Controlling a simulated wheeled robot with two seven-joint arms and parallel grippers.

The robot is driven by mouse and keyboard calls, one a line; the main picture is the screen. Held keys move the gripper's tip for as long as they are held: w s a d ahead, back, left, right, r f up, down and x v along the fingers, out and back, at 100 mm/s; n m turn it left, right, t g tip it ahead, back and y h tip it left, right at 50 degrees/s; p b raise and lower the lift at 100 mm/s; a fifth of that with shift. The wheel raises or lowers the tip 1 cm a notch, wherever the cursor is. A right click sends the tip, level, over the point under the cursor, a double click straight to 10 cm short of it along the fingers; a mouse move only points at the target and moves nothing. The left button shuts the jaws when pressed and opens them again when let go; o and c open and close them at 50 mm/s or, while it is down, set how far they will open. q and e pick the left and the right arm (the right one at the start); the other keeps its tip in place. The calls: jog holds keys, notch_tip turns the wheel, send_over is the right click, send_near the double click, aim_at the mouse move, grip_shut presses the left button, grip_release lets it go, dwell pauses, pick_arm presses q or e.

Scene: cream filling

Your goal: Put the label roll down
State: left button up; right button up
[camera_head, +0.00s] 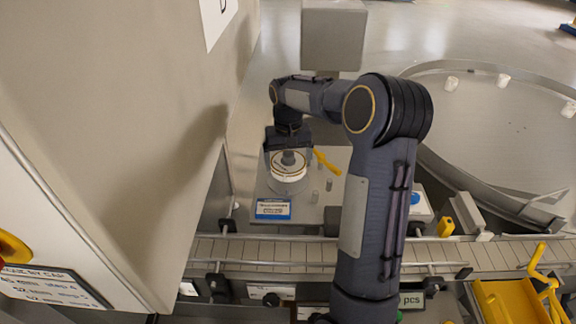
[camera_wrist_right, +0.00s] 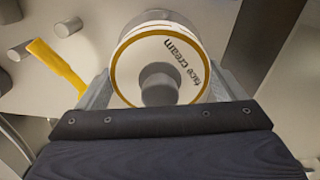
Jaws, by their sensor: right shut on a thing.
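The label roll (camera_head: 288,172) is a white disc with an orange-yellow rim and a grey round core. In the right wrist view the label roll (camera_wrist_right: 188,62) reads "face cream". My right gripper (camera_head: 288,158) reaches down over the grey plate beyond the conveyor and is shut on the roll, its fingers on either side. The right wrist view shows the gripper (camera_wrist_right: 160,90) with the roll between its fingers. I cannot tell whether the roll touches the plate below. My left gripper is not in view.
A yellow lever (camera_head: 327,163) is just right of the roll, with short grey pegs (camera_head: 329,184) near it. A blue-and-white sign (camera_head: 273,209) stands in front. The conveyor (camera_head: 265,252) crosses nearer me; a large cabinet wall (camera_head: 110,110) rises on the left.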

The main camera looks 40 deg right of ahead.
aim_at(288, 168)
jog(key=shift+w+d+f, duration=0.2)
jog(key=shift+w+f, duration=0.1)
jog(key=shift+f, duration=1.7)
jog(key=shift+f, duration=0.35)
jog(key=o, duration=0.8)
jog(key=shift+r, duration=0.1)
